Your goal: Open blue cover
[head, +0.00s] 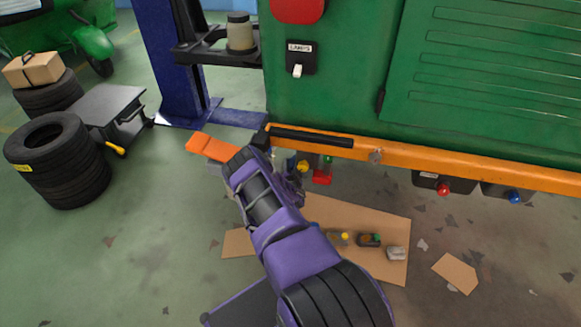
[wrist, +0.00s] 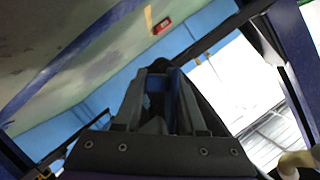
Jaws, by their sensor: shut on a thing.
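A box with a blue knob (head: 514,197) hangs under the orange bumper at the right; it is the only clearly blue-marked part on the vehicle. A similar box with a red knob (head: 443,188) is to its left. In the head view my purple arm reaches toward the bumper's left end and mostly hides the gripper. Small yellow, green and red parts (head: 321,177) show beside it, well left of the blue knob.
The green vehicle (head: 350,90) with its orange bumper (head: 450,168) fills the upper right. Cardboard (head: 370,218) with small parts lies on the floor below. A blue lift post (head: 168,60), a dark cart (head: 108,108) and stacked tyres (head: 60,165) stand left. Floor at lower left is clear.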

